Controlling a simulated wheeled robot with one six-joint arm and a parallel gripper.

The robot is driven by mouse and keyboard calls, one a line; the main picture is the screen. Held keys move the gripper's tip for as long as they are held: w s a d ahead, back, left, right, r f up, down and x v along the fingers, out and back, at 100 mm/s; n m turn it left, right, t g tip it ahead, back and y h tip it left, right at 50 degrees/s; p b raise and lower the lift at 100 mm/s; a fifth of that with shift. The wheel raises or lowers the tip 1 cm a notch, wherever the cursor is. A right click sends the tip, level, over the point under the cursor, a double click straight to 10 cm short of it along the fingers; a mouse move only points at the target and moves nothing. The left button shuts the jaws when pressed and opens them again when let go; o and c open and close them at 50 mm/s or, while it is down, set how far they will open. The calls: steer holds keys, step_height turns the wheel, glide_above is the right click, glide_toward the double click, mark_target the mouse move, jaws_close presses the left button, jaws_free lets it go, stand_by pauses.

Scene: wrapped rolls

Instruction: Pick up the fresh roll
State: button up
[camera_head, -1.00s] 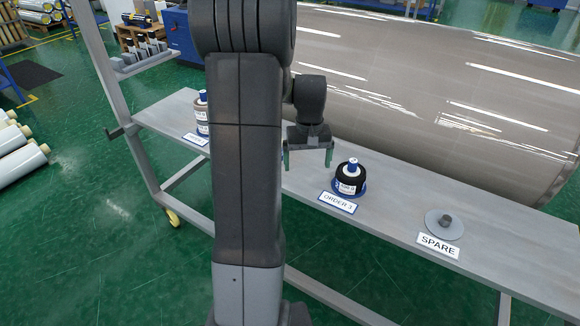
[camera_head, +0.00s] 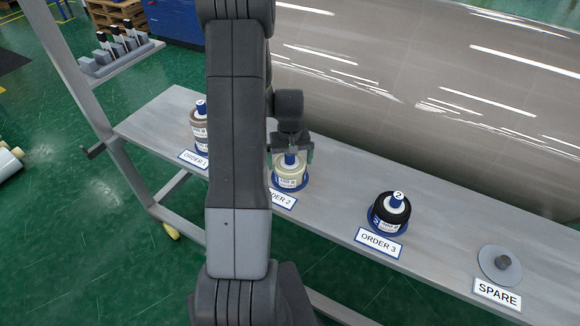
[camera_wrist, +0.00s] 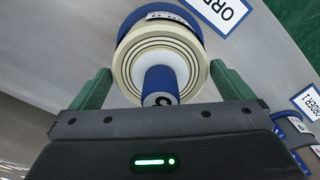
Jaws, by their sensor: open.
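A cream roll (camera_head: 289,172) with a blue core stands upright on a blue disc at the ORDER 2 label (camera_head: 281,198). My gripper (camera_head: 292,152) is open over it, near the blue core. In the wrist view my gripper (camera_wrist: 165,88) has one green finger on each side of the cream roll (camera_wrist: 150,50); I cannot tell whether they touch it. A black roll (camera_head: 379,217) with a blue core stands at the ORDER 3 label (camera_head: 380,243). Brownish and white rolls (camera_head: 199,130) stand at ORDER 1, partly hidden by my arm. Which roll is fresh cannot be told.
The long grey bench (camera_head: 440,235) carries all of these. An empty grey disc with a short peg (camera_head: 490,267) lies by the SPARE label (camera_head: 497,294). A huge glossy film roll (camera_head: 430,90) lies behind the bench. A grey rack (camera_head: 125,55) stands at back left.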

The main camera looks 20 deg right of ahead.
steer(key=shift+f, duration=0.3)
steer(key=c, duration=0.8)
steer(key=shift+o, duration=0.2)
steer(key=shift+r, duration=0.1)
